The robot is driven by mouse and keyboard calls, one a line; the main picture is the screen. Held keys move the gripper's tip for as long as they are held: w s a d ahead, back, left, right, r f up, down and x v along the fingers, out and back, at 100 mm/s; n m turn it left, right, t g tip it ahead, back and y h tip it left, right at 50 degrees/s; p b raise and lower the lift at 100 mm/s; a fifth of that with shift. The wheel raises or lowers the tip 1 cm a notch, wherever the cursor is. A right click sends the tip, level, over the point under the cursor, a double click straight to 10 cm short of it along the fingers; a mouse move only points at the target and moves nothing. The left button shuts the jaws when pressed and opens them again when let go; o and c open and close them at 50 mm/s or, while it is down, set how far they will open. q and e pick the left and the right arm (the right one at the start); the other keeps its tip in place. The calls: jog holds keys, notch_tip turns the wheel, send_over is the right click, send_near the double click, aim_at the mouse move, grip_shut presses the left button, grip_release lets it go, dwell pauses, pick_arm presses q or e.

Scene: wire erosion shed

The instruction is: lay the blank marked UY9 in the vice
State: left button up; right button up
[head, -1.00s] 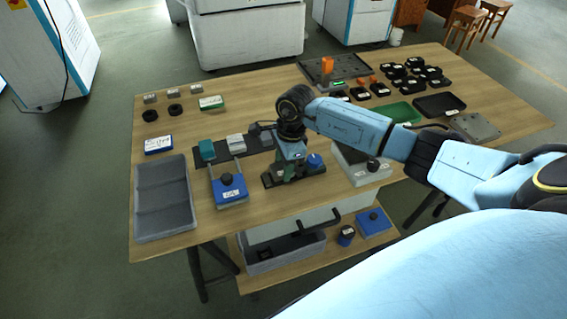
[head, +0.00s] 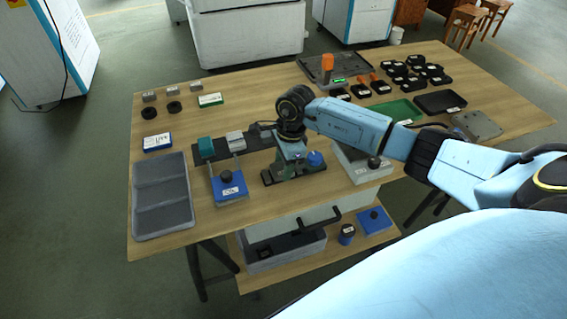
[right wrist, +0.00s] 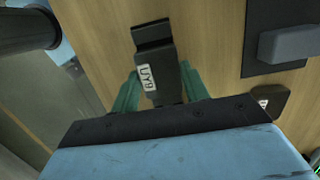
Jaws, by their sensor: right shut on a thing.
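The blank marked UY9 (right wrist: 153,62) is a dark, stepped piece with a white label, seen in the right wrist view. My right gripper (right wrist: 160,90) is shut on it, with a green finger on either side. I cannot tell for sure which fixture is the vice. My left gripper is out of view.
A grey divided tray (head: 161,232) lies at the bench's left end. A blue fixture with a black knob (head: 226,178) stands near the front edge. Several black pieces, a green tray (head: 398,110) and a black tray (head: 440,102) are at the right.

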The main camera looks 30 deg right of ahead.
jog(key=o, duration=1.8)
jog(key=shift+f, duration=0.1)
jog(key=shift+c, duration=0.2)
jog(key=shift+r+p, duration=2.4)
jog(key=shift+r, duration=1.2)
jog(key=shift+f, duration=0.1)
